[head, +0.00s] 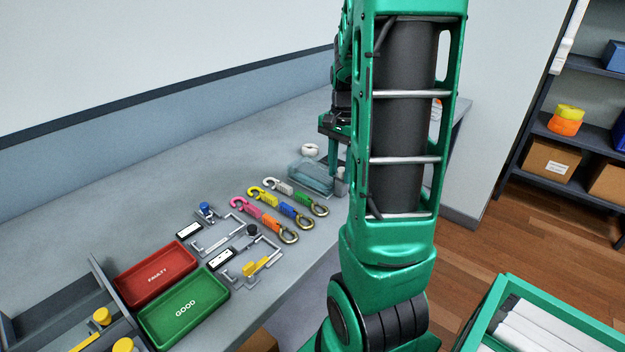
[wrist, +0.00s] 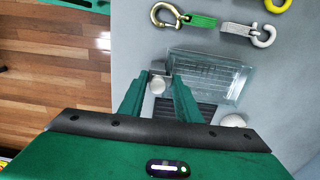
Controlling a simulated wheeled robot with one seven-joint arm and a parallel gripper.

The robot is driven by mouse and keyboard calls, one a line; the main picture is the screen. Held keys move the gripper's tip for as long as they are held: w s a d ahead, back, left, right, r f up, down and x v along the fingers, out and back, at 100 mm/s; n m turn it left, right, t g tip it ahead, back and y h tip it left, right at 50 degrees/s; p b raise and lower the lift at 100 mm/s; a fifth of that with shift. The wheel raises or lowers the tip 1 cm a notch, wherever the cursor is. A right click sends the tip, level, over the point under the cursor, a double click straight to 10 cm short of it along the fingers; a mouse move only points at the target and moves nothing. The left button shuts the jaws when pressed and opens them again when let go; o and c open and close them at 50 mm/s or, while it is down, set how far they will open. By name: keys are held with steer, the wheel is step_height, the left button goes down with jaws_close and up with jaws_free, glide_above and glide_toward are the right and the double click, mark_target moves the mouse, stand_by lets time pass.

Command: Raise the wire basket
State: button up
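I cannot make out a clear wire basket. A see-through bluish tray (head: 310,178) lies on the grey bench; it also shows in the wrist view (wrist: 215,72). A dark slatted piece (wrist: 186,110) shows beside its near edge, partly hidden by a finger. My gripper (wrist: 161,76) has its two green fingers apart, near the tray's left edge in the wrist view. A white round knob (wrist: 157,86) and a small dark block (wrist: 160,69) show between the fingers; I cannot tell whether they touch. In the head view my arm hides most of the gripper.
A white round piece (head: 310,150) sits behind the tray, and coloured hooked straps (head: 270,207) lie in front. A red tray (head: 157,273) and a green tray (head: 184,310) stand at front left. Shelves (head: 570,125) and a green crate (head: 540,320) are at right.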

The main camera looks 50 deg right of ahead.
steer(key=shift+s, duration=0.2)
steer(key=shift+s+r, duration=0.1)
steer(key=shift+r, duration=1.8)
steer(key=shift+d, duration=0.1)
steer(key=o, duration=0.6)
steer(key=shift+c, duration=0.2)
steer(key=shift+r, duration=0.1)
steer(key=shift+r, duration=0.2)
steer(key=shift+w+r, duration=0.2)
steer(key=shift+r, duration=2.6)
